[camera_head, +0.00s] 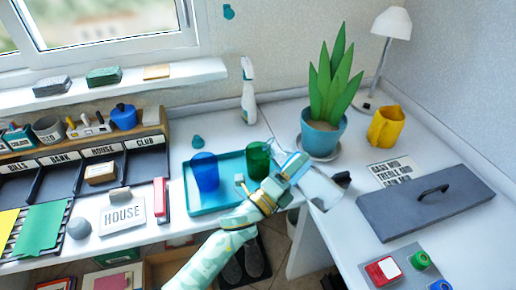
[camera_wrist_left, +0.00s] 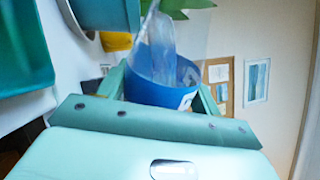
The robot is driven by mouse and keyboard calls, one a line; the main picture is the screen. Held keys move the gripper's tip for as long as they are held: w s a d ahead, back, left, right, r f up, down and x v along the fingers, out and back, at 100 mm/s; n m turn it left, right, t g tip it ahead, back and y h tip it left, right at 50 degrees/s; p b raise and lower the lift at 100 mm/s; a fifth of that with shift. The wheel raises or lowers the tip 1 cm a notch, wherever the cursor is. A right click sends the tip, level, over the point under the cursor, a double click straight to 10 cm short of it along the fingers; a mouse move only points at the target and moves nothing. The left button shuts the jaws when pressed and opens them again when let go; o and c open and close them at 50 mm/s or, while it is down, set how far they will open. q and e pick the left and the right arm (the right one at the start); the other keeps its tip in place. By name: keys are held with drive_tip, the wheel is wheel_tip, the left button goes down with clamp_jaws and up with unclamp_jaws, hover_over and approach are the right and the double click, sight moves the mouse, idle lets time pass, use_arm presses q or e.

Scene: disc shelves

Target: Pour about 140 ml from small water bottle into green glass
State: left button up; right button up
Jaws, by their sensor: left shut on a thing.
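The green glass (camera_head: 258,160) stands upright at the right part of a teal tray (camera_head: 222,206) in the head view. A blue glass (camera_head: 205,172) stands to its left on the same tray. My left gripper (camera_head: 292,168) is just right of the green glass and is shut on the small water bottle. In the left wrist view, the clear bottle (camera_wrist_left: 160,45) with a blue lower part (camera_wrist_left: 160,95) sits between the fingers. My right gripper is not in view.
A potted plant (camera_head: 322,136) stands behind my left gripper, with a yellow jug (camera_head: 385,126) to its right. A white spray bottle (camera_head: 248,95) stands behind the tray.

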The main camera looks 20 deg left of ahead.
use_arm(q)
drive_tip(key=shift+w+a+r+n+p, duration=0.2)
drive_tip(key=shift+r+n+p, duration=0.2)
drive_tip(key=shift+r+n, duration=0.2)
drive_tip(key=shift+s+d+n+t+y, duration=0.2)
drive_tip(key=shift+d+n+t+y, duration=0.1)
drive_tip(key=shift+d+n, duration=0.15)
idle(0.6)
drive_tip(key=shift+n, duration=0.45)
idle(1.7)
